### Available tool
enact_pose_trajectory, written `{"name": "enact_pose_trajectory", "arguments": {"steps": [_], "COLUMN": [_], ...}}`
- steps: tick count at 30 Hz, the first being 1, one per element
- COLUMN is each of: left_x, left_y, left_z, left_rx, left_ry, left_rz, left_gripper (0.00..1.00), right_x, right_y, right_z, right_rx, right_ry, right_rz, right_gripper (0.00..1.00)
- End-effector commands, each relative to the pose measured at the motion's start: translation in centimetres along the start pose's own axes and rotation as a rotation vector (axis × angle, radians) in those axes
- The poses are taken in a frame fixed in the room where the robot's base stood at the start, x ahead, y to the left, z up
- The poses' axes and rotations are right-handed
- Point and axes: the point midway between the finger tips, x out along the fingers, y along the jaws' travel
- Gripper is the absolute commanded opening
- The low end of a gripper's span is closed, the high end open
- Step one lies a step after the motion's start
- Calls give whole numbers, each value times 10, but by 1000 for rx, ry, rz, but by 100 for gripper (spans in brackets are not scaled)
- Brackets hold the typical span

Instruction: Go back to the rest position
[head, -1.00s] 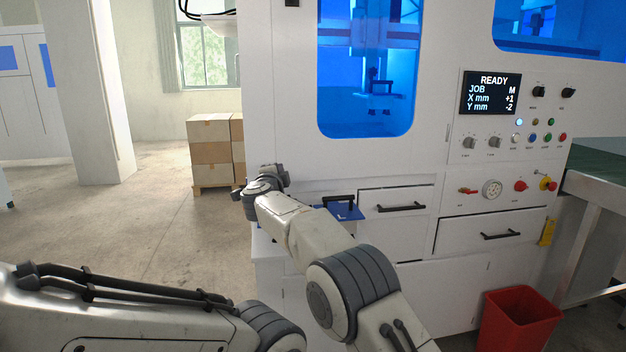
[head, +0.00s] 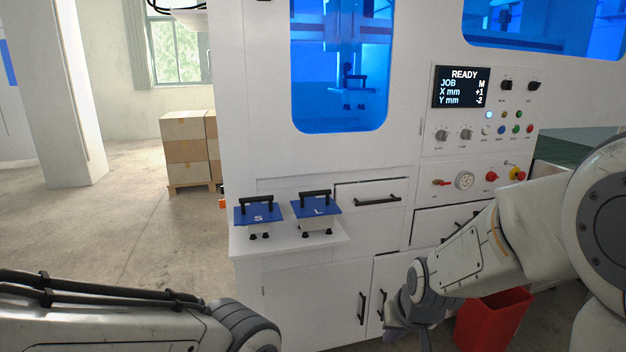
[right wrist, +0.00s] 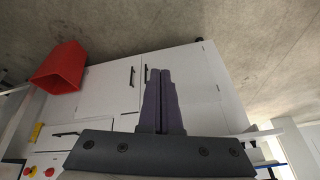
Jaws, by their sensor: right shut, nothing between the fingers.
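My right gripper (head: 408,330) hangs low in front of the machine's lower cabinet doors in the head view, left of the red bin. In the right wrist view its two fingers (right wrist: 160,75) are together with nothing between them. My left arm (head: 120,315) crosses the lower left of the head view, and its gripper is out of the picture.
Blue-topped tools marked S (head: 258,217) and L (head: 316,207) stand on a white shelf (head: 285,249). Another handled tool (head: 354,85) is behind the blue window. A red bin (head: 490,318) stands at lower right. Cartons (head: 187,140) sit on a pallet. Floor at left is clear.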

Motion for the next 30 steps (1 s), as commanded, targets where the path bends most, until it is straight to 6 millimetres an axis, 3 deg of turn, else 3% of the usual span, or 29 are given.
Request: {"name": "enact_pose_trajectory", "arguments": {"steps": [3,10,20,30], "left_x": [0,0,0,0], "left_y": [0,0,0,0], "left_z": [0,0,0,0], "left_rx": [0,0,0,0], "left_ry": [0,0,0,0], "left_rz": [0,0,0,0], "left_gripper": [50,50,50,50], "right_x": [-5,-16,-44,-85], "right_y": [16,41,-26,-78], "right_z": [36,97,120,167], "right_rx": [-30,-82,-288,-523], "right_ry": [-71,-194,-254,-339], "right_rz": [29,74,-12,-95], "right_gripper": [0,0,0,0]}}
